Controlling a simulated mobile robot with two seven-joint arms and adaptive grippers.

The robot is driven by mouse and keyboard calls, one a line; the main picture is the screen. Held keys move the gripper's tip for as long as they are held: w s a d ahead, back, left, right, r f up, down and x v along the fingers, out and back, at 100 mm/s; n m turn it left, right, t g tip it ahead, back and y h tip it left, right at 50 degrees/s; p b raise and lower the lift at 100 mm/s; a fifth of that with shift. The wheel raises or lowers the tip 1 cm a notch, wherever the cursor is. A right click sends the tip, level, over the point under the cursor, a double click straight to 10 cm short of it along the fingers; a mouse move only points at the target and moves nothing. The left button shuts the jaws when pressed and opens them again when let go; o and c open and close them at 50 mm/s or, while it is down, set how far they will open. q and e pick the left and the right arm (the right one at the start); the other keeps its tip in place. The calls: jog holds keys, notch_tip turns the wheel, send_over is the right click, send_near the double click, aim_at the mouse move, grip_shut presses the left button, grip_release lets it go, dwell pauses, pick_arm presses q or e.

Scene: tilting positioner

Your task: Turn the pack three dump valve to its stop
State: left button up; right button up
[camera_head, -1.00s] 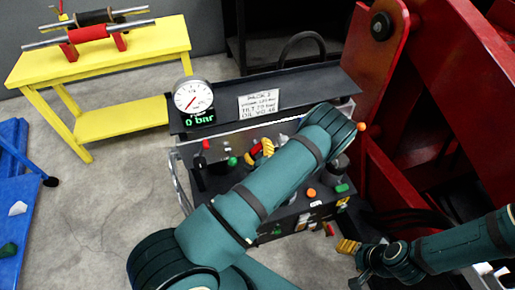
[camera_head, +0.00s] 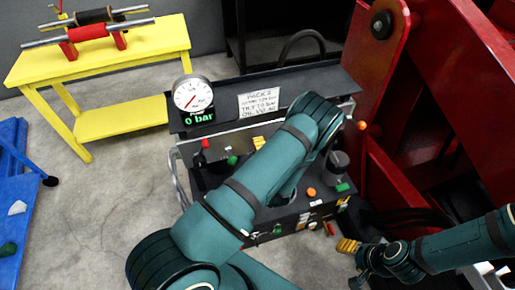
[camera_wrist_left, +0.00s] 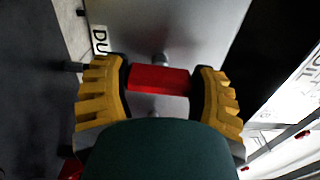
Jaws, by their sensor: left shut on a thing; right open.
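The pack three unit (camera_head: 290,80) stands in the middle of the head view, with a placard reading PACK 3 (camera_head: 259,103). My left gripper (camera_wrist_left: 161,75) is shut on a red valve handle (camera_wrist_left: 158,80) in the left wrist view, a yellow finger on each side. A partly cut-off label beginning "DU" (camera_wrist_left: 99,40) is beside it. In the head view only a bit of yellow finger (camera_head: 258,142) shows; my left arm hides the handle. My right gripper (camera_head: 349,248) is open and empty at the lower right, in front of the pack.
The dial gauge (camera_head: 192,94) on the pack has a green readout of 0 bar. A red structure (camera_head: 400,150) stands close on the right. A yellow bench (camera_head: 90,55) with rollers is at the back left, a blue frame (camera_head: 15,190) at the left edge. Open floor lies between.

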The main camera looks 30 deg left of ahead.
pick_arm(q)
jog(key=shift+n, duration=0.3)
dwell(0.4)
jog(key=o, duration=1.2)
jog(key=v, duration=1.2)
jog(key=shift+s, duration=0.1)
